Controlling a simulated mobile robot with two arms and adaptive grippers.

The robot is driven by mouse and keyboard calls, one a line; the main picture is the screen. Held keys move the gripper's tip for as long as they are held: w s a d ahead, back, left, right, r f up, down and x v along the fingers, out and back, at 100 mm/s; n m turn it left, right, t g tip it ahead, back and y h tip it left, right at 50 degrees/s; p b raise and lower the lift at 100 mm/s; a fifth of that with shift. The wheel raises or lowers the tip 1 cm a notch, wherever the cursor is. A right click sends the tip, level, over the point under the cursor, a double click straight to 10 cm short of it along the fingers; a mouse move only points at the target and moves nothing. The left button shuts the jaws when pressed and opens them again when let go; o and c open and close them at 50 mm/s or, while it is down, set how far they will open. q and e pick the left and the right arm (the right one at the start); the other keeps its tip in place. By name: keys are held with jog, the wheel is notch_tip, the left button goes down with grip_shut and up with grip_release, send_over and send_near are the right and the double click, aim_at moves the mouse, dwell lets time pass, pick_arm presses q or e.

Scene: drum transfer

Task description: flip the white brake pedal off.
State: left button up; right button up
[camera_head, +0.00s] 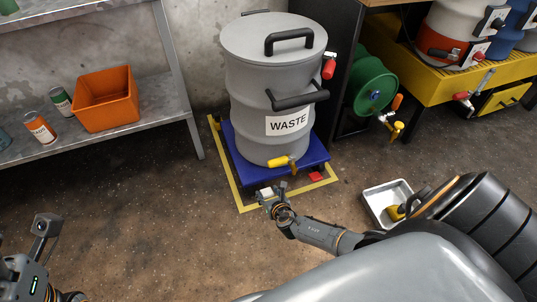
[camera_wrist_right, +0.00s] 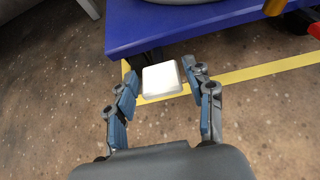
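The white brake pedal (camera_head: 267,192) is at the front left edge of the blue dolly (camera_head: 310,158) under the grey WASTE drum (camera_head: 272,95). In the right wrist view the white pedal (camera_wrist_right: 162,82) lies between the fingertips of my right gripper (camera_wrist_right: 160,76). The fingers are spread wide, one on each side of the pedal; I cannot tell whether they touch it. In the head view my right gripper (camera_head: 272,200) is small and partly covers the pedal. My left gripper (camera_head: 45,228) shows only in part at the lower left, well away from the dolly.
A red pedal (camera_head: 316,176) is at the dolly's front right. Yellow floor tape (camera_head: 240,195) frames the dolly. A metal tray (camera_head: 385,200) lies on the floor at right. A shelf (camera_head: 150,105) with an orange bin (camera_head: 105,100) stands at left. The floor at left is free.

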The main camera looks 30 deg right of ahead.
jog(key=shift+s+f, duration=0.1)
jog(key=shift+s, duration=0.05)
jog(key=shift+s, duration=0.15)
jog(key=shift+s+a, duration=0.15)
jog(key=shift+s, duration=0.1)
jog(key=v, duration=1.1)
jog(key=shift+r, duration=0.3)
